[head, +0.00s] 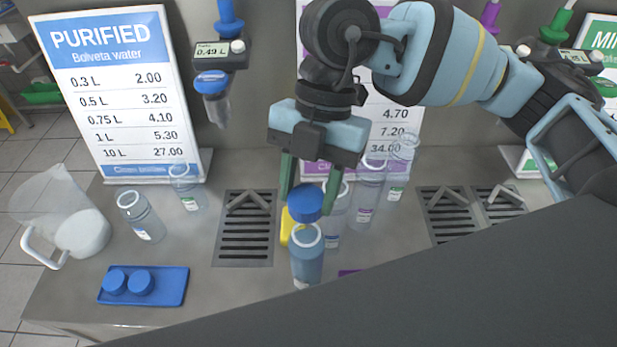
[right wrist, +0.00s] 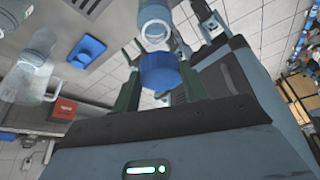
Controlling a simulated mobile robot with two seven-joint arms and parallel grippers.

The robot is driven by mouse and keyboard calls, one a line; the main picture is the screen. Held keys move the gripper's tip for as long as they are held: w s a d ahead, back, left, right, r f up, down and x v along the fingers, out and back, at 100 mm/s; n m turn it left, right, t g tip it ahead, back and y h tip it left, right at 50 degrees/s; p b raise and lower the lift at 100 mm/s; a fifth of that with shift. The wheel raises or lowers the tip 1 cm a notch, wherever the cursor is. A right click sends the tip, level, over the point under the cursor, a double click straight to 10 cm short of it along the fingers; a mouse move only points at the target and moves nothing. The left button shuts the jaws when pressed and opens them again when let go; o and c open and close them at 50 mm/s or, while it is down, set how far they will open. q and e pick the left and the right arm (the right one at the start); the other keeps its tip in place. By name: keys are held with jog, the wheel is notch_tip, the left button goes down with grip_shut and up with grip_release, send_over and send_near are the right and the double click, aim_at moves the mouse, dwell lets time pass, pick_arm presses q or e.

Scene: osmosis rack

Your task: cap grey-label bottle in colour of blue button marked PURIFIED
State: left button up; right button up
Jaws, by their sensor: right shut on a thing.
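My right gripper (head: 308,194) points down and is shut on a blue cap (head: 306,202). The cap also shows between the fingers in the right wrist view (right wrist: 160,72). A clear bottle of bluish water (head: 307,262) stands upright below the cap, its mouth open. In the head view the cap is above the rim and apart from it. The bottle's label shows only as a small pale patch low on its front, its colour unclear. The blue button (head: 212,78) sits on the dispenser beside the PURIFIED sign (head: 120,90).
A blue tray (head: 172,291) holds two blue caps (head: 140,283). A clear pitcher (head: 70,225) stands at left. Several clear bottles stand close behind and right of the water bottle, near a yellow object (head: 287,226). A drain grate (head: 243,245) lies left of it.

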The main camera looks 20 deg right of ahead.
aim_at(306, 227)
jog(key=shift+f, duration=2.05)
jog(key=shift+f, duration=0.45)
jog(key=shift+f, duration=0.2)
jog(key=o, duration=0.4)
jog(key=c, duration=0.4)
jog(key=shift+s+f, duration=0.1)
jog(key=shift+f, duration=0.45)
dwell(0.5)
dwell(0.5)
